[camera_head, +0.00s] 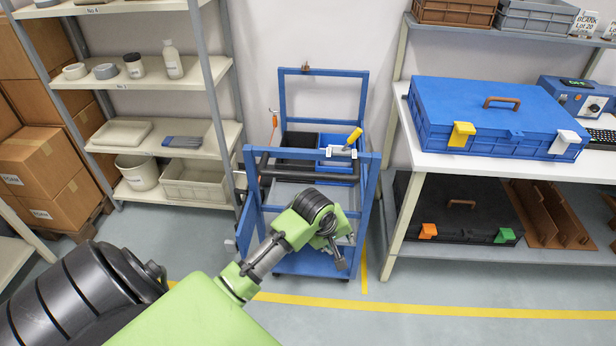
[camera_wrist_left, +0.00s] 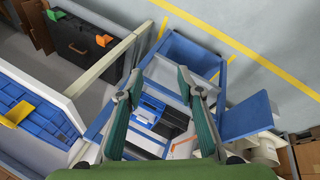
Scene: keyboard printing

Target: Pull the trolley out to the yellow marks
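The blue trolley (camera_head: 374,165) stands upright in the gap between the shelf rack and the workbench. It has a dark push bar (camera_head: 290,153) across its near side and blue and black bins on its upper level. My left gripper (camera_head: 332,245) is in front of the trolley, below the push bar. In the left wrist view its fingers (camera_wrist_left: 160,95) are spread with nothing held between them, and the trolley frame (camera_wrist_left: 188,52) shows behind them. Contact with the trolley cannot be told. Yellow floor marks (camera_head: 440,308) run across in front of the trolley. My right gripper is out of view.
The shelf rack (camera_head: 196,60) with pots and tubs is close on the left. The workbench (camera_head: 396,215) is close on the right, with a blue case (camera_head: 485,105) on top and a black case (camera_head: 455,205) below. Floor in front is clear.

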